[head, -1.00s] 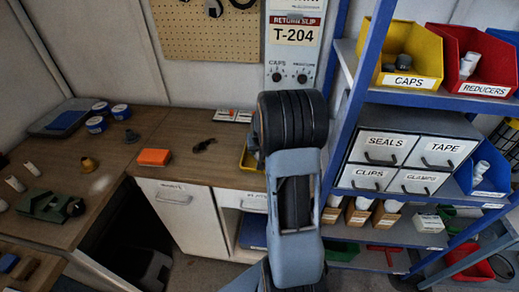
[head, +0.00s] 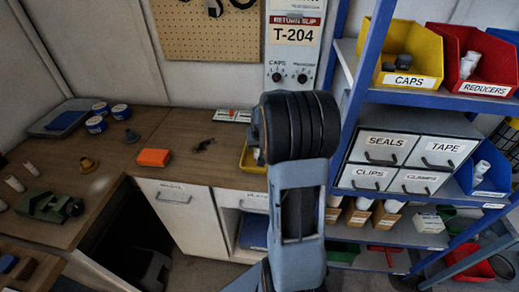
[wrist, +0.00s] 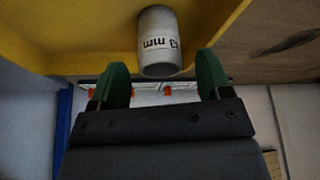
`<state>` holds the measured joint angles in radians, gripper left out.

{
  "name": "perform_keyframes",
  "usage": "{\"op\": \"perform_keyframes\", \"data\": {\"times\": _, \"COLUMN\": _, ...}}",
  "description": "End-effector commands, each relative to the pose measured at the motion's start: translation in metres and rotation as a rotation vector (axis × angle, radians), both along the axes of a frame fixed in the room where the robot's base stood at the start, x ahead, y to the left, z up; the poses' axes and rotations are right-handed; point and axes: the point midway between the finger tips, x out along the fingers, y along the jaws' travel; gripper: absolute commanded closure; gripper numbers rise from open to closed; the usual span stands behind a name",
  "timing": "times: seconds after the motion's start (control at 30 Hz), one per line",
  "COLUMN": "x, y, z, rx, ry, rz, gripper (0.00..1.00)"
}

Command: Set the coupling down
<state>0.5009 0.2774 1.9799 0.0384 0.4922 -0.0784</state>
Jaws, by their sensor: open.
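A pale grey-white coupling (wrist: 160,42), printed with upside-down text ending in "mm", lies in a yellow tray (wrist: 80,45) in the wrist view. My gripper (wrist: 162,75) is open, with its green fingertips apart. The coupling's near end shows between the tips, with a visible gap on each side. In the head view the tray (head: 245,160) stands on the wooden counter, mostly hidden behind my arm. A small pale piece shows at its edge there; I cannot tell if it is the coupling. My gripper is hidden in the head view.
An orange block (head: 153,157) and a small dark item (head: 203,145) lie on the counter (head: 185,125) left of the tray. A blue shelf rack (head: 357,95) with bins and labelled drawers (head: 388,150) stands close to my arm's right. A return-slip panel (head: 294,50) is behind.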

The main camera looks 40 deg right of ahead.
Motion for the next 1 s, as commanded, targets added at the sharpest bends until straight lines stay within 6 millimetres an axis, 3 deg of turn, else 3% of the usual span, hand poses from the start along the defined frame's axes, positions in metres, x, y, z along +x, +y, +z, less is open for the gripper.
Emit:
{"op": "perform_keyframes", "data": {"times": 0.2, "x": -0.014, "y": 0.007, "z": 0.040, "rx": -0.003, "ry": -0.004, "rz": 0.000, "gripper": 0.28}}
{"op": "perform_keyframes", "data": {"times": 0.47, "x": -0.026, "y": 0.012, "z": 0.069, "rx": -0.001, "ry": -0.002, "rz": 0.000, "gripper": 0.28}}
{"op": "perform_keyframes", "data": {"times": 0.57, "x": -0.030, "y": 0.025, "z": 0.078, "rx": 0.000, "ry": -0.001, "rz": 0.020, "gripper": 0.28}}
{"op": "perform_keyframes", "data": {"times": 0.67, "x": -0.042, "y": 0.062, "z": 0.091, "rx": 0.000, "ry": 0.000, "rz": 0.080, "gripper": 0.28}}
{"op": "perform_keyframes", "data": {"times": 0.8, "x": -0.077, "y": 0.131, "z": 0.104, "rx": 0.004, "ry": 0.009, "rz": 0.211, "gripper": 0.28}}
{"op": "perform_keyframes", "data": {"times": 1.0, "x": -0.135, "y": 0.197, "z": 0.102, "rx": 0.007, "ry": 0.027, "rz": 0.369, "gripper": 0.28}}
